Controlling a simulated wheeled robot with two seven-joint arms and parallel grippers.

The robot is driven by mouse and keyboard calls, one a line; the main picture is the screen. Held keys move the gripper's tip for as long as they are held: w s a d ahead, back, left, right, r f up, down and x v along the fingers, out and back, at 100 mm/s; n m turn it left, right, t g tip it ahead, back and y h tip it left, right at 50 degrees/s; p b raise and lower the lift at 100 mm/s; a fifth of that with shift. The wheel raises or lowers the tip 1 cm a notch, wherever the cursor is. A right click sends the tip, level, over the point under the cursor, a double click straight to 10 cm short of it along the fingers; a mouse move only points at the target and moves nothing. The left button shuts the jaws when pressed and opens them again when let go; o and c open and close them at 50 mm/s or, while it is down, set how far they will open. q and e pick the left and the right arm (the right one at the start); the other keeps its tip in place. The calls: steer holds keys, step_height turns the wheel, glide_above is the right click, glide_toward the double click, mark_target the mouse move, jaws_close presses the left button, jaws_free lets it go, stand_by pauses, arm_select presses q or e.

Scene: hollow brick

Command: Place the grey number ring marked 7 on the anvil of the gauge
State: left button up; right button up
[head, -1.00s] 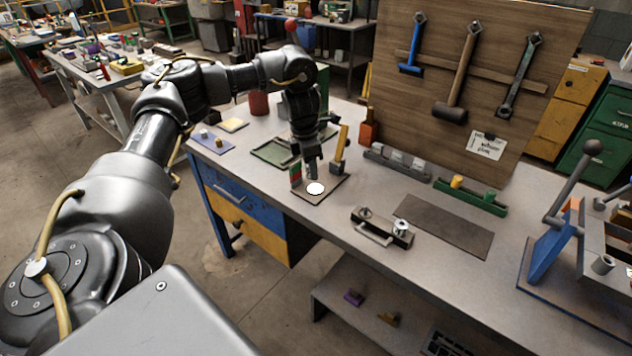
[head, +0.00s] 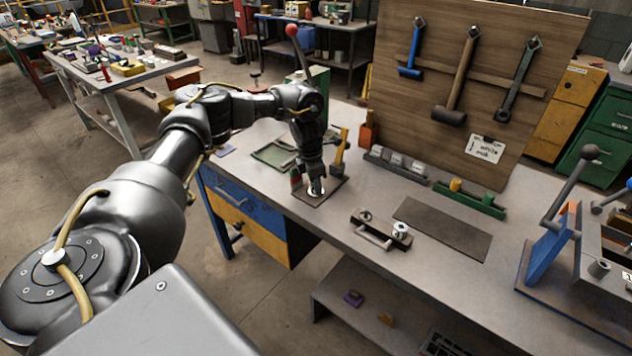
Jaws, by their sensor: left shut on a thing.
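The gauge stands on a dark base plate (head: 305,199) near the left-hand end of the bench. It has a red and green marker (head: 295,179) at its left and a post with a yellow lever (head: 339,152) at its right. My left gripper (head: 316,188) points down over the middle of the plate, at the white round anvil. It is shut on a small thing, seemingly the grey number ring. The fingers hide most of the ring and anvil; no 7 can be read, and contact cannot be told. My right gripper is out of view.
A dark block with a handle and a shiny metal cylinder (head: 400,230) lies to the right. Behind are a grey rack (head: 395,163) and a green rack (head: 470,199). A dark mat (head: 443,227) is bare. A blue lever press (head: 550,246) stands far right.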

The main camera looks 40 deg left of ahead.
arm_select(q)
steer(key=shift+f, duration=0.1)
steer(key=o, duration=1.1)
step_height(320, 180, up, 12)
steer(key=s, duration=0.1)
steer(key=shift+a, duration=0.45)
steer(key=shift+s, duration=0.1)
